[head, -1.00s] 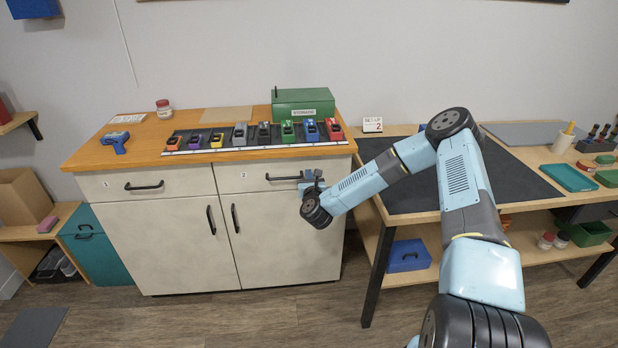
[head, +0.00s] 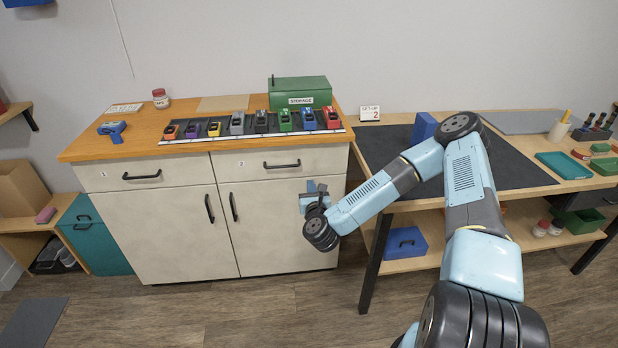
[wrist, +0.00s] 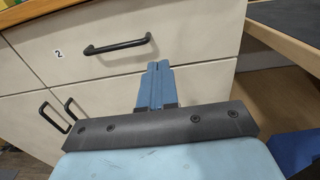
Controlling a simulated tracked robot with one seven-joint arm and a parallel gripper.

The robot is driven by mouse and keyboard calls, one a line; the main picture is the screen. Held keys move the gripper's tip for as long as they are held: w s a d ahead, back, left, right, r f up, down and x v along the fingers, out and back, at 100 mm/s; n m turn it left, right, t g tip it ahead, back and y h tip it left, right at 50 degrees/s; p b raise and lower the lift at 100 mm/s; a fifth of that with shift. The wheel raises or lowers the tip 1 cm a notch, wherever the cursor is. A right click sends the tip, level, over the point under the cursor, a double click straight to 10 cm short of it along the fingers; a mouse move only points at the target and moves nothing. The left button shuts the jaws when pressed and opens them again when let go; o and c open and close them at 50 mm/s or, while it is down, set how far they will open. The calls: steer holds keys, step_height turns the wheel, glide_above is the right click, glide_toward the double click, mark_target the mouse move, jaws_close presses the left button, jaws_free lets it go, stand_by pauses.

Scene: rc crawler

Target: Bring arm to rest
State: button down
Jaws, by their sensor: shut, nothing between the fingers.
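My arm reaches out from the lower right in the head view, bent at the elbow. My gripper (head: 316,188) is at its end, in front of the white cabinet (head: 282,225), below the handle (head: 282,165) of drawer 2. In the wrist view, my gripper (wrist: 157,68) has its two blue fingers pressed together with nothing between them. Drawer 2 (wrist: 190,35) and its black handle (wrist: 117,46) lie beyond the fingertips, apart from them as far as I can tell. Both drawers look shut.
The wooden cabinet top (head: 100,150) holds a row of toy cars, a blue tool (head: 112,130), a jar (head: 160,98) and a green storage box (head: 300,93). A workbench with a dark mat (head: 500,170) stands right of the cabinet. Bare floor (head: 250,315) lies in front.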

step_height(320, 180, up, 6)
steer(key=a+n+g+y, duration=0.2)
steer(key=n+g+y, duration=0.35)
steer(key=n, duration=1.15)
steer(key=s+d+r+n+g+h, duration=0.25)
steer(key=s+d+r+n, duration=0.35)
steer(key=r, duration=0.4)
steer(key=s+d+r+n+g+h, duration=0.25)
steer(key=s+d+r+n, duration=0.35)
steer(key=r, duration=0.4)
steer(key=s+d+r+n, duration=0.2)
steer(key=s+r, duration=0.2)
steer(key=s, duration=0.4)
steer(key=s+d+r+n+g+h, duration=0.1)
steer(key=s+r, duration=0.3)
steer(key=s, duration=0.4)
steer(key=s+d+r+n+g, duration=0.1)
steer(key=s+d+r+n, duration=0.2)
steer(key=s, duration=0.5)
steer(key=shift+s+d+r+h, duration=0.35)
steer(key=shift+d+r, duration=0.2)
steer(key=shift+r, duration=0.1)
